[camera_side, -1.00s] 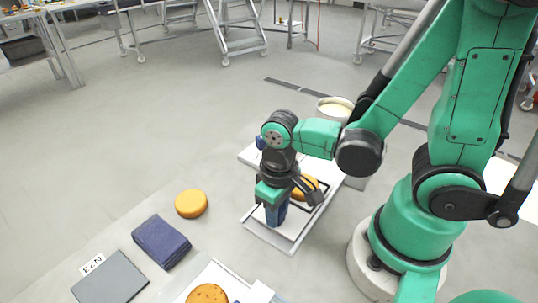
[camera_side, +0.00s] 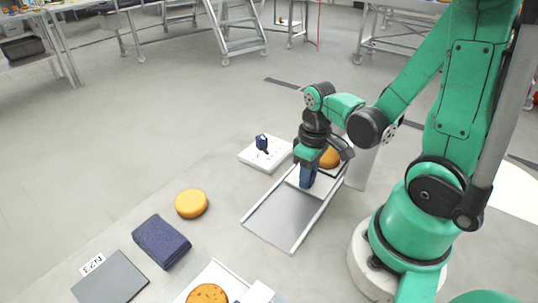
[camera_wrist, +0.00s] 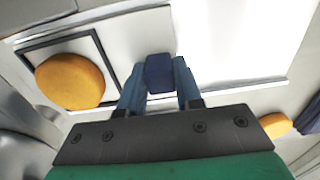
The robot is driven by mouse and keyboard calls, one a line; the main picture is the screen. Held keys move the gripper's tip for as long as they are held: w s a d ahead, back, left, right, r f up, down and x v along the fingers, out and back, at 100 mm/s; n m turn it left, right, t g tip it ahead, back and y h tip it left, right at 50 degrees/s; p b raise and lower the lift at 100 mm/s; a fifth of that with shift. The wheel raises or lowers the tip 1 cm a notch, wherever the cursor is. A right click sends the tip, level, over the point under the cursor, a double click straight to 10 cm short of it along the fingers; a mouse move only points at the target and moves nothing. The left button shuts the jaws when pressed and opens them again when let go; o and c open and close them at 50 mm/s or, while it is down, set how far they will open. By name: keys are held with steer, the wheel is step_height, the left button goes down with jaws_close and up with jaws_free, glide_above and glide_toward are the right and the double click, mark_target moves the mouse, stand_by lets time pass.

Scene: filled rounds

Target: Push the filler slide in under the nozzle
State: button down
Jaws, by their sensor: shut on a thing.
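The filler slide is a pale plate (camera_wrist: 130,38) with a black square frame; an orange round (camera_wrist: 70,80) lies in the frame. It sits in a metal track (camera_side: 284,214), towards the far end. My gripper (camera_side: 308,180) is shut on the slide's dark blue handle (camera_wrist: 158,73), with a finger on each side in the wrist view (camera_wrist: 158,84). In the side view, the round on the slide (camera_side: 330,158) shows just right of my gripper. A grey filler column (camera_side: 362,168) stands at the track's far end. My arm hides its top, and I cannot make out the nozzle.
A white box with a dark blue switch (camera_side: 262,143) stands left of the track. A loose orange round (camera_side: 191,204), a folded navy cloth (camera_side: 161,241) and a grey mat (camera_side: 110,279) lie at lower left. Another round (camera_side: 207,293) is at the bottom edge.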

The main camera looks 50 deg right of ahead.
steer(key=c, duration=0.6)
jaws_free()
steer(key=shift+d, duration=0.2)
steer(key=shift+r, duration=0.15)
steer(key=shift+r, duration=2.65)
steer(key=shift+w+a+r+t, duration=0.2)
steer(key=shift+w+t, duration=0.1)
steer(key=w+a+r+t, duration=0.5)
steer(key=a+t, duration=0.1)
steer(key=shift+w+a+r+t, duration=0.3)
steer(key=shift+a+r, duration=0.1)
